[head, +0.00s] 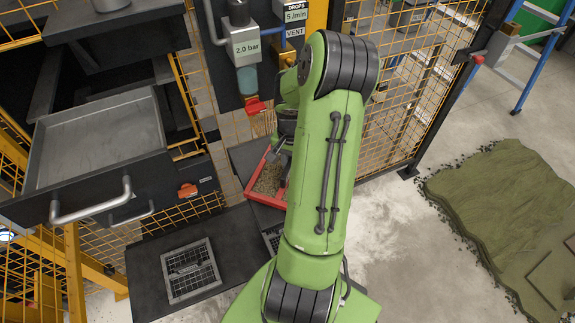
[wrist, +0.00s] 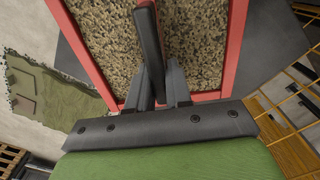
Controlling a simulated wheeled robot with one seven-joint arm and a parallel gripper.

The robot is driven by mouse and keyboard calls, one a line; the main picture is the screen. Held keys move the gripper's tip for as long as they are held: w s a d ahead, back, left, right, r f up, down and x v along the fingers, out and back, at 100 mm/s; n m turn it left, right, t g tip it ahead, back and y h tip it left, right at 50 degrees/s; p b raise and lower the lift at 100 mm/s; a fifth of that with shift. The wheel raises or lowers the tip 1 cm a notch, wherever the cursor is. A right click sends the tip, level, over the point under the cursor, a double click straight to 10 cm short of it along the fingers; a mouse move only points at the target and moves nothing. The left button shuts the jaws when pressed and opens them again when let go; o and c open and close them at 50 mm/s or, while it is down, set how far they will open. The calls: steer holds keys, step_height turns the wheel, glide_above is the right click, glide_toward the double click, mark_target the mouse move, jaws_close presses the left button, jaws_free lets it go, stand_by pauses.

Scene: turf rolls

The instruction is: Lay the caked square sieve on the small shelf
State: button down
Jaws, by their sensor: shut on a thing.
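The caked square sieve (head: 254,191) has a red frame filled with brown, grainy cake. In the head view it is left of my green arm, which hides its right part. In the wrist view the cake (wrist: 205,40) fills the middle, between red frame sides. My gripper (wrist: 152,88) is shut on the sieve, with a dark bar between its fingers. In the head view my gripper (head: 284,150) is mostly hidden. A small dark shelf (head: 241,158) shows behind and beside the sieve. I cannot tell whether the sieve touches it.
A dark platform (head: 145,262) with a metal grate (head: 190,270) is at lower left. A grey open drawer (head: 100,140) with a bar handle juts out at left. Yellow mesh fencing (head: 400,90) stands behind. Green turf (head: 500,200) lies on the floor at right.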

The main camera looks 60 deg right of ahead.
steer(key=shift+w+d+f, duration=0.2)
steer(key=shift+w+f, duration=0.05)
steer(key=shift+w, duration=0.1)
steer(key=shift+s+a, duration=0.15)
steer(key=shift+s, duration=0.1)
steer(key=c, duration=1)
jaws_free()
steer(key=shift+w+f, duration=0.1)
steer(key=shift+c, duration=0.2)
